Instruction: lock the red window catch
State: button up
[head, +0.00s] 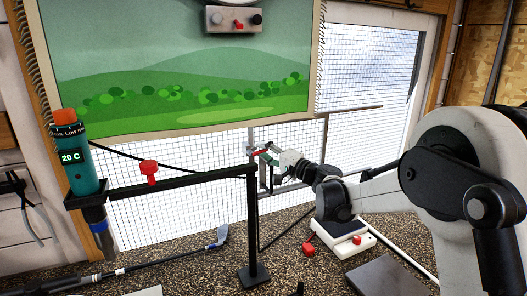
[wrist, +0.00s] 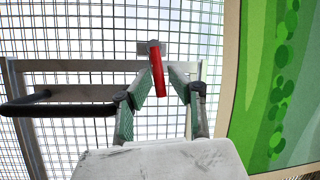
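The red window catch (wrist: 157,70) shows in the wrist view as a slim red handle, slightly tilted, on a small grey mount at the window. In the head view the red catch (head: 258,153) is small, just left of my fingertips. My gripper (wrist: 160,72) has a green-padded finger on each side of the handle, close to it. Whether both pads touch it I cannot tell. In the head view my gripper (head: 271,153) reaches left to the window from the right.
A black stand (head: 254,215) with a crossbar stands just left of my gripper. A dark bar handle (wrist: 45,100) lies left of the fingers. The painted green panel (head: 180,75) hangs above. A white device (head: 340,238) sits on the counter below.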

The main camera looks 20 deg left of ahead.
grip_shut()
jog(key=shift+f+m+b, duration=0.4)
jog(key=shift+b, duration=0.45)
jog(key=shift+f+m+t+y+b, duration=0.1)
jog(key=shift+m+t+y+b, duration=0.3)
jog(key=shift+m+b, duration=0.45)
grip_release()
